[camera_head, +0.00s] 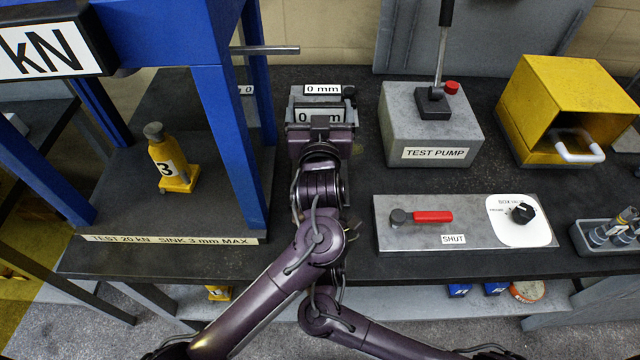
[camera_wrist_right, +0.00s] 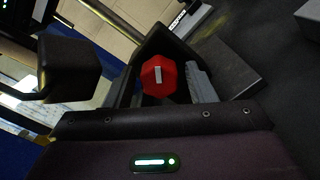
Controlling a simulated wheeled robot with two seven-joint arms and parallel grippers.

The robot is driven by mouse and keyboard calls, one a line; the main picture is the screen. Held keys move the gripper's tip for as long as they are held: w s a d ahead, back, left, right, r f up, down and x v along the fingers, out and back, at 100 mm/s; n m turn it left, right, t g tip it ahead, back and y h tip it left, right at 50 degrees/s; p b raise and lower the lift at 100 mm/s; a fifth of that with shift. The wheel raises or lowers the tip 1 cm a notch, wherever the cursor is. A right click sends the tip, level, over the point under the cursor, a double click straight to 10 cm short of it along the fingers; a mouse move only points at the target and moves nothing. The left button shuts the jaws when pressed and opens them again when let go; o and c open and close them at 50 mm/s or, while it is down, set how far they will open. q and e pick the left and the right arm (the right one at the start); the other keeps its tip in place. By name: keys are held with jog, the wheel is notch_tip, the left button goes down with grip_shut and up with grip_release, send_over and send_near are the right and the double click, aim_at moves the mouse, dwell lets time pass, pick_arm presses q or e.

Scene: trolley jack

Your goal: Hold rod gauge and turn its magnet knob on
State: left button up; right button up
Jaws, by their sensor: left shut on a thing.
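The rod gauge (camera_head: 305,116) is a grey box with a "0 mm" style display, partly covered, in the upper middle of the head view. My left gripper (camera_head: 320,126) is shut on it from the near side. The magnet knob (camera_wrist_right: 158,76) is red and many-sided with a pale mark, and shows in the right wrist view. Whether a finger touches the knob is unclear. My right gripper is hidden in the head view.
A blue press frame (camera_head: 228,120) and yellow jack (camera_head: 169,160) stand left. A grey test pump (camera_head: 430,125) with a lever stands right, beside a yellow box (camera_head: 560,85). A valve panel (camera_head: 465,208) with a red handle lies in front. My two arms fill the lower middle.

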jog(key=shift+o, duration=0.5)
jog(key=s, duration=1.2)
jog(key=shift+a+f, duration=0.1)
jog(key=w, duration=1.2)
